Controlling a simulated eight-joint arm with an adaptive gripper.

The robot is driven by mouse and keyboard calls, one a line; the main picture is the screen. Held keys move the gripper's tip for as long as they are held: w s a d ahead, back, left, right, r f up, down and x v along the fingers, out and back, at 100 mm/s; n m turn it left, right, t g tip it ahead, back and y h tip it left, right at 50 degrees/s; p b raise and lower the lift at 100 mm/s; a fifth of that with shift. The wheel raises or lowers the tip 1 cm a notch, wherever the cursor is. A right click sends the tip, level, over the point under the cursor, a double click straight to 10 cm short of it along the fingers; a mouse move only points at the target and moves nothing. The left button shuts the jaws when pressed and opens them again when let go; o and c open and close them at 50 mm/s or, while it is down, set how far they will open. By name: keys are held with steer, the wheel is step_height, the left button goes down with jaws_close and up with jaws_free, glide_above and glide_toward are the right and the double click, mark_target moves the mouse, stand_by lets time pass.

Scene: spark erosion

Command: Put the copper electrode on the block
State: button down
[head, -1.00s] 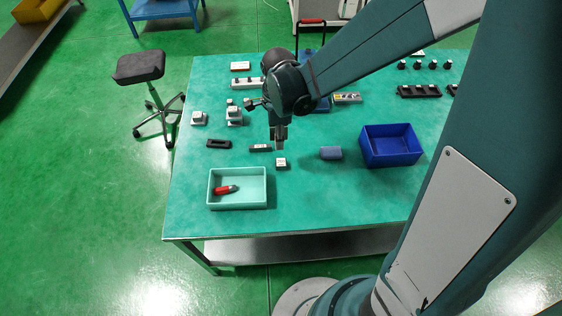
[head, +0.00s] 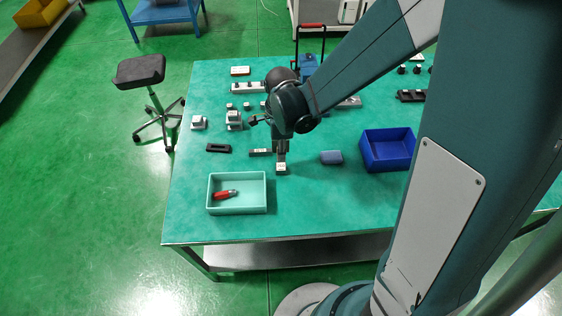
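My gripper (head: 281,160) points down over the middle of the table, with its fingertips at or just above a small pale block (head: 281,169). The fingers are too small and too much in line with the block to show whether they are open or whether they touch it. I cannot make out a copper-coloured electrode anywhere; it may be hidden by my gripper or arm. A blue rounded block (head: 331,157) lies to the right of my gripper.
A pale green tray (head: 238,209) with a red-handled tool (head: 224,194) stands front left. A blue bin (head: 390,160) stands to the right. A dark slotted piece (head: 218,148), metal fixtures (head: 234,119) and a grey bar (head: 260,152) lie nearby. The table's front strip is clear.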

mark_target(281, 166)
steer(key=shift+f, duration=0.8)
steer(key=shift+f, duration=0.1)
steer(key=shift+f+b, duration=0.4)
steer(key=shift+f, duration=1.6)
steer(key=shift+f, duration=0.15)
steer(key=c, duration=2.2)
jaws_free()
steer(key=shift+r, duration=0.2)
steer(key=shift+r+p, duration=0.9)
steer(key=shift+r, duration=5.1)
